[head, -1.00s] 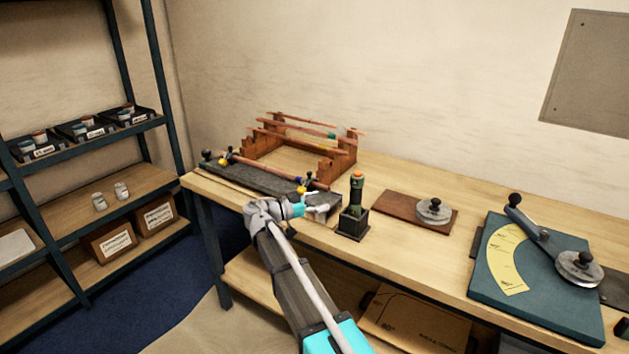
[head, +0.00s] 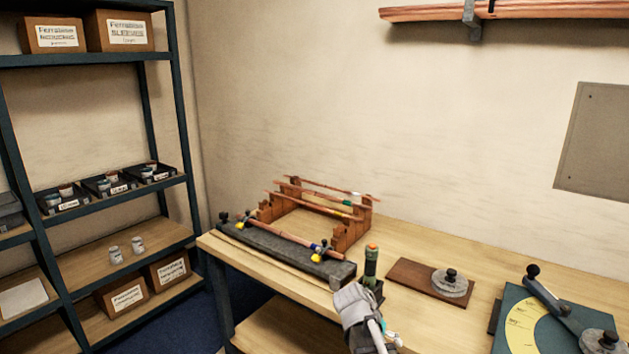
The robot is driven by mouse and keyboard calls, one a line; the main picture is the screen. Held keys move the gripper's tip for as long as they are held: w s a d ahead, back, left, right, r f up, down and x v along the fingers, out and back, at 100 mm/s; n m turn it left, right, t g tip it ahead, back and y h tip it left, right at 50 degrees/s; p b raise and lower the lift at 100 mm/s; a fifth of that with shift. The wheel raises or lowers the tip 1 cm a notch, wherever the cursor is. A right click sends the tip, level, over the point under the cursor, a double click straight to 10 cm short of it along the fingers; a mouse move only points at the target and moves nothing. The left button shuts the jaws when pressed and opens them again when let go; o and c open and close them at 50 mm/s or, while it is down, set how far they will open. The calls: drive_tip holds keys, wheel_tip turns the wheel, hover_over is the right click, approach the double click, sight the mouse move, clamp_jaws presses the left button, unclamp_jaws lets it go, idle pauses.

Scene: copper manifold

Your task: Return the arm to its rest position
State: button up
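My arm shows at the bottom centre of the head view, its grey and white wrist in front of the bench's front edge. My gripper (head: 393,340) is only a small pale part beside the wrist, low in the picture. Its fingers are too small and covered to tell whether they are open or shut. I see nothing clearly held in it. The wrist partly covers the base of the dark green torch-like tool with an orange top (head: 371,262).
A dark clamp rail (head: 270,246) holds a copper pipe on the wooden bench (head: 440,250). A wooden rack (head: 350,232) with several pipes stands behind it. A brown board with a metal disc (head: 449,283) and a teal bending plate (head: 510,335) lie right. Shelves (head: 120,190) stand left.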

drive_tip(key=s+a+n+y+p, duration=0.1)
drive_tip(key=s+n+y, duration=0.3)
drive_tip(key=s, duration=0.5)
drive_tip(key=shift+s+a+f+n+g+y+p, duration=0.2)
drive_tip(key=shift+a+n+g+y+p, duration=0.25)
drive_tip(key=shift+y, duration=0.85)
drive_tip(key=shift+d, duration=0.15)
